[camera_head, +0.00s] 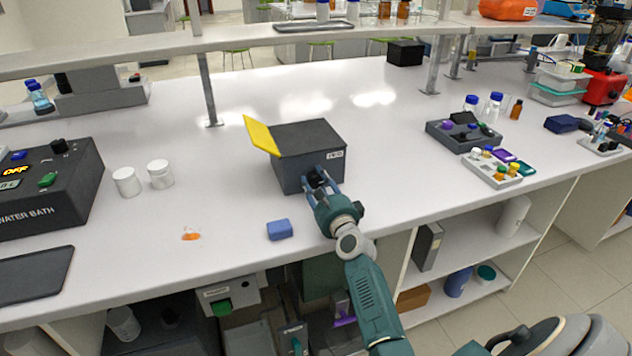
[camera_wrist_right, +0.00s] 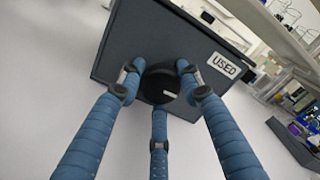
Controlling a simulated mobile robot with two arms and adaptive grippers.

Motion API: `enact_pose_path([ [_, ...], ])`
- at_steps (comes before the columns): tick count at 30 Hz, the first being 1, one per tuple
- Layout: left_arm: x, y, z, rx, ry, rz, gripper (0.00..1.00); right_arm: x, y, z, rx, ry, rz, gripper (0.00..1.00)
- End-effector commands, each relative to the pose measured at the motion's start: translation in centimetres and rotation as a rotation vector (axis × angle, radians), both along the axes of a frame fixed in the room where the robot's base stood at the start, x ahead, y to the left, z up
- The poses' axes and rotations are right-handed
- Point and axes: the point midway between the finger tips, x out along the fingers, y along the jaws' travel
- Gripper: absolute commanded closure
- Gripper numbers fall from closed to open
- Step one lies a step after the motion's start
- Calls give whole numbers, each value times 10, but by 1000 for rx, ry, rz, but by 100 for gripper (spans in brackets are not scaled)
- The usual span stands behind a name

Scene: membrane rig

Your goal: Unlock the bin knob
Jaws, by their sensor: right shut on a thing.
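The bin (camera_head: 309,140) is a dark grey box on the white bench, with a yellow flap (camera_head: 261,135) tilted up at its left side. In the right wrist view the bin's front (camera_wrist_right: 130,50) carries a label reading "USED" (camera_wrist_right: 223,66). The bin knob (camera_wrist_right: 160,84) is round and black with a short white mark, on the front face. My right gripper (camera_head: 322,183) is at the front of the bin. In the right wrist view its blue fingers (camera_wrist_right: 159,95) close around the knob from several sides. My left gripper is not in view.
A blue block (camera_head: 280,230) lies near the bench's front edge, left of my right arm. A dark box with a light mark (camera_head: 463,135) and a vial tray (camera_head: 494,168) stand to the right.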

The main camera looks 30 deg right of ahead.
Motion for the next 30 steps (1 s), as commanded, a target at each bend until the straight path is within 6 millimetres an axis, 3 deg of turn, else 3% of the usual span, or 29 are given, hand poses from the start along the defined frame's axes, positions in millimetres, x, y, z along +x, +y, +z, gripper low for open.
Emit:
enact_pose_path([
  [8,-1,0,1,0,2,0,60,1,1,2,-172,38,2,91],
  [30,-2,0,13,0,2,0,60,1,2,1,-852,201,4,91],
])
